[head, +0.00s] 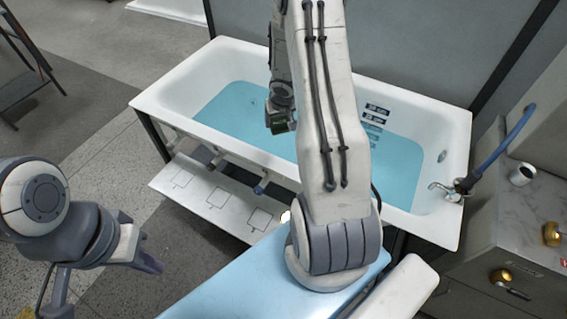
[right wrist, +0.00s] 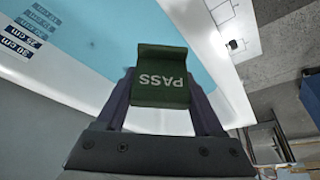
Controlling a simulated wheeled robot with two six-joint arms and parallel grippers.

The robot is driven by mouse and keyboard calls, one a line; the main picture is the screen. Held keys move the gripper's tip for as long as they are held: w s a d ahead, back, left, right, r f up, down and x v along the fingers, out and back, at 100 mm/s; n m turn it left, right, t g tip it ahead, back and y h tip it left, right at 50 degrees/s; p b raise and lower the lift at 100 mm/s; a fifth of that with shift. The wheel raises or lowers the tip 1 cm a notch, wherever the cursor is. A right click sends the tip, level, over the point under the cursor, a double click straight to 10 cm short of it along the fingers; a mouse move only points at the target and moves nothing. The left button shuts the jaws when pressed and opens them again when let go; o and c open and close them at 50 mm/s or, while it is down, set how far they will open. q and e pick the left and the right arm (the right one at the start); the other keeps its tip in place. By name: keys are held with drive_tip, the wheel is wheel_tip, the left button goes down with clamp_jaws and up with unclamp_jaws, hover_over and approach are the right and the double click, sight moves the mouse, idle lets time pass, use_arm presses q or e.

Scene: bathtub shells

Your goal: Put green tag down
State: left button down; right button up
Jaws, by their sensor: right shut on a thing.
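The green tag (right wrist: 162,78) reads PASS in white, upside down in the right wrist view. My right gripper (right wrist: 162,92) is shut on it, with one finger on each side. In the head view the tag (head: 278,124) shows as a small dark green piece at my right gripper (head: 281,108), in front of the water of the bathtub (head: 160,98). My right arm hides part of the tub behind it. My left gripper (head: 108,278) is at the lower left over the floor, its fingers apart, with nothing seen between them.
A white shelf panel (head: 185,184) with outlined rectangles runs along the tub's near side, below several pipe fittings. A light blue surface (head: 220,290) lies in front. At right are a tap (head: 445,188), blue hose (head: 522,122), white cup (head: 522,174) and brass knobs (head: 502,276).

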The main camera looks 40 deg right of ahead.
drive_tip(key=s+d+f, duration=0.3)
drive_tip(key=s+d, duration=0.4)
drive_tip(key=d, duration=0.3)
drive_tip(key=b, duration=1.2)
hover_over(283, 161)
drive_tip(key=s, duration=0.1)
drive_tip(key=f, duration=0.6)
drive_tip(key=shift+s+d+f, duration=0.15)
drive_tip(key=shift+d+f, duration=0.15)
drive_tip(key=shift+f, duration=0.05)
drive_tip(key=shift+a+f+b, duration=0.15)
drive_tip(key=shift+a+b, duration=0.45)
drive_tip(key=shift+a, duration=0.05)
wheel_tip(283, 161, down, 4)
drive_tip(key=b, duration=0.3)
drive_tip(key=shift+b, duration=0.35)
drive_tip(key=o, duration=1.4)
drive_tip(key=shift+c, duration=0.2)
